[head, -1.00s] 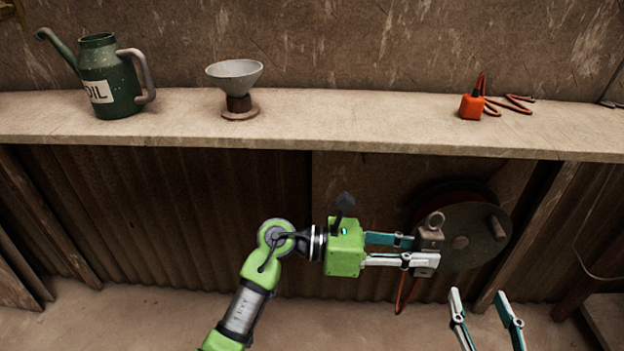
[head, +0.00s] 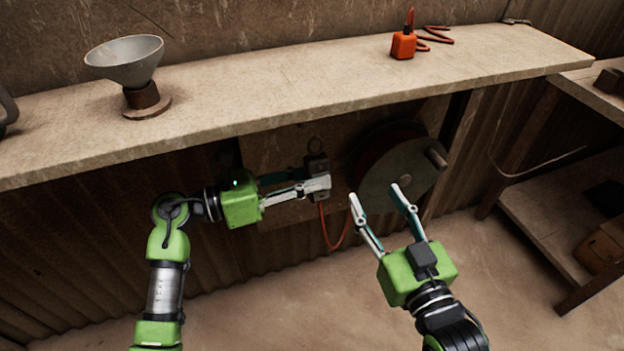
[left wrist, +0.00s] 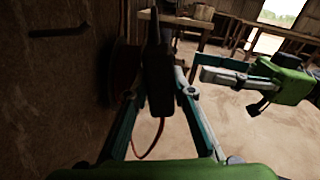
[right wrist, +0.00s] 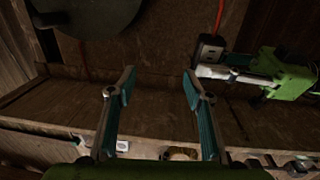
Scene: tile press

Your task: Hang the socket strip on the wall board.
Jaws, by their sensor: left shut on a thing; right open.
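The socket strip (head: 317,166) is a dark block with a ring at its top end and a red cable (head: 325,228) hanging from its bottom. My left gripper (head: 318,182) is shut on it and holds it upright below the shelf. The strip (left wrist: 157,75) stands between the fingers in the left wrist view. The wall board (head: 284,149) is the brown panel behind it; I cannot tell whether they touch. A dark peg-like bar (left wrist: 58,32) shows on the wall surface in the left wrist view. My right gripper (head: 377,197) is open and empty, right of the strip and lower.
A cable reel (head: 400,182) with a crank knob is close right of the strip. The shelf (head: 250,105) overhangs above, bearing a funnel (head: 125,60) and an orange box (head: 404,45). A side bench (head: 590,88) stands at right. The floor in front is clear.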

